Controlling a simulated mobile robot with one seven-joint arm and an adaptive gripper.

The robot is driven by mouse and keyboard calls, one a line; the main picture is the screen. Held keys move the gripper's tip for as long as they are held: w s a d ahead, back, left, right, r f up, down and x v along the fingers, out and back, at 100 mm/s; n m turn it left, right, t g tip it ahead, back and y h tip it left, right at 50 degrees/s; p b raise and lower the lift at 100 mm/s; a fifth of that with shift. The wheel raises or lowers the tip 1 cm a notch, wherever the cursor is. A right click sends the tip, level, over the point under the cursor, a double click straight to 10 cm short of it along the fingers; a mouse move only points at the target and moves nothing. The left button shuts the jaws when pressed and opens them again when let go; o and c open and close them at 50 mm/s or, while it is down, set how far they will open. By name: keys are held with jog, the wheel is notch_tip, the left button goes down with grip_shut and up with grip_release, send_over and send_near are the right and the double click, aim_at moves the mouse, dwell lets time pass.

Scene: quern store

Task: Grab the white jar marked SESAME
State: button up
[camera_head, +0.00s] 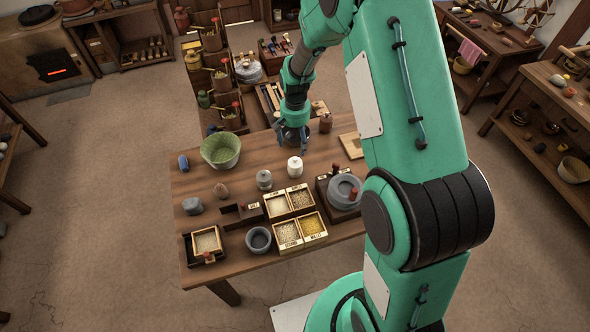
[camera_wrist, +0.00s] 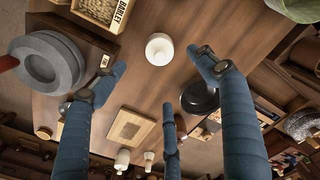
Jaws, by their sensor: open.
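A small white lidded jar (camera_head: 295,166) stands upright on the wooden table in the head view. A greyer lidded jar (camera_head: 264,180) stands just left of it. No SESAME lettering is readable on either. My gripper (camera_head: 292,140) hangs above the table, behind the white jar and apart from it. In the wrist view a white jar (camera_wrist: 159,49) is seen from above, its label hidden. My gripper's blue fingers (camera_wrist: 162,78) are spread wide there with nothing between them, and the jar is beyond their tips.
The table (camera_head: 245,208) also holds a green bowl (camera_head: 221,151), grain boxes (camera_head: 287,236), a round grey millstone (camera_head: 346,191), a small grey bowl (camera_head: 258,240) and a brown jar (camera_head: 326,122). A flat wooden board (camera_wrist: 131,127) lies near the fingers. Shelves stand behind.

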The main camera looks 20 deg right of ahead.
aim_at(295, 163)
dwell(0.3)
jog(key=shift+f+b, duration=0.45)
jog(key=shift+f, duration=3.85)
jog(key=shift+f+b, duration=0.35)
jog(key=shift+f, duration=2.25)
jog(key=c, duration=1.7)
jog(key=shift+r, duration=0.2)
jog(key=shift+c, duration=0.2)
jog(key=shift+r+p, duration=0.55)
jog(key=shift+r, duration=4.35)
